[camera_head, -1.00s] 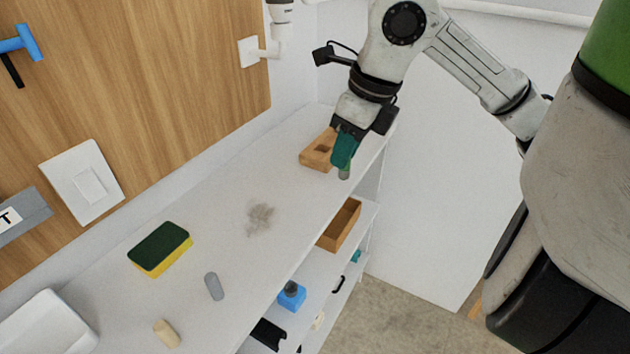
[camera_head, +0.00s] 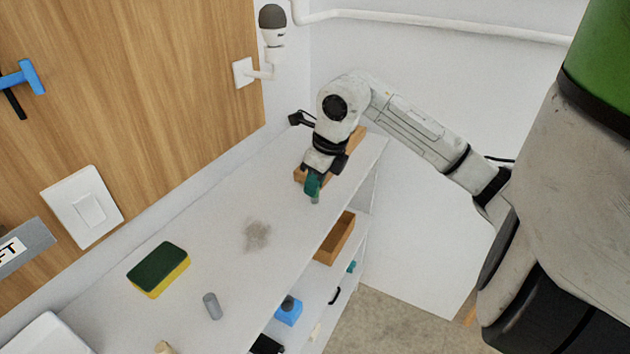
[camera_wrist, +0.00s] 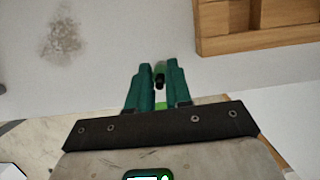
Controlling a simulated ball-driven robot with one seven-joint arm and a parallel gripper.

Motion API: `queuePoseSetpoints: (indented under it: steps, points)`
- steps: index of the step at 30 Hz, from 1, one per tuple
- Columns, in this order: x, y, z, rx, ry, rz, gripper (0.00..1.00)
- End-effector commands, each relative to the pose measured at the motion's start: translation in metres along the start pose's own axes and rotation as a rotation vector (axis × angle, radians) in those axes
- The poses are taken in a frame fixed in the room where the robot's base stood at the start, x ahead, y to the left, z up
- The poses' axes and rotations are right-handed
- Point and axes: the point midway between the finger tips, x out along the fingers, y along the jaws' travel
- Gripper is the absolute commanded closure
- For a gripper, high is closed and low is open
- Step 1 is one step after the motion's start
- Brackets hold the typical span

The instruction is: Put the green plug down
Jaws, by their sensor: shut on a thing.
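My gripper (camera_head: 313,188) has teal fingers and points down at the white shelf top (camera_head: 200,255), near its front edge. In the wrist view the gripper (camera_wrist: 158,82) is shut on the green plug (camera_wrist: 162,104), which shows as a narrow green piece with a dark part between the fingers. Most of the plug is hidden by the fingers. In the head view a small grey-green end (camera_head: 315,200) shows under the fingertips, close to the shelf top; I cannot tell whether it touches.
A grey smudge (camera_head: 257,235), a sponge (camera_head: 160,270) and a grey cylinder (camera_head: 212,306) lie nearer on the shelf top. A wooden bin (camera_head: 335,238) is on the lower shelf.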

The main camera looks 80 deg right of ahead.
Motion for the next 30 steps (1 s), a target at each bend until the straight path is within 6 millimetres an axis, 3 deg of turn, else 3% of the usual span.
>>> queuePoseSetpoints:
  steps: [14, 15, 22, 30]
  points:
    - [0.0098, -0.0002, -0.0028, -0.001, -0.001, -0.001, 1.00]
    - [0.0094, -0.0002, -0.0027, -0.001, -0.001, -0.001, 0.80]
    - [0.0084, 0.0000, -0.0024, 0.000, 0.000, -0.001, 0.58]
    - [0.0077, 0.0000, -0.0022, 0.000, -0.001, 0.000, 0.55]
